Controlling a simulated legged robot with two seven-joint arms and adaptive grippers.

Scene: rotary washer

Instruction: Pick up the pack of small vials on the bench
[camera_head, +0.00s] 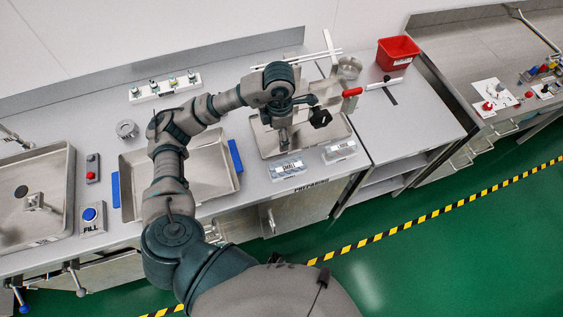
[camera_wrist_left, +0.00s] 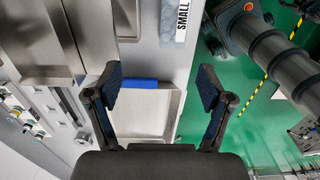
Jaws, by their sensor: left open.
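The pack of small vials (camera_head: 288,170) lies at the front edge of the bench, with a white label on its clear top. In the left wrist view the pack (camera_wrist_left: 169,22) is at the top, label reading SMALL, beyond the fingers and partly cut off by the frame edge. My left gripper (camera_head: 302,128) is above the bench, over the steel tray behind the pack, and apart from the pack. In the left wrist view its two fingers (camera_wrist_left: 160,88) are wide apart with nothing between them. My right gripper is not in view.
A similar labelled pack (camera_head: 340,151) lies right of the small one. A steel tray (camera_head: 341,133) is behind both. A basin with blue handles (camera_head: 130,190) is to the left. A red bin (camera_head: 398,52) and a red-handled tool (camera_head: 352,92) are farther back right.

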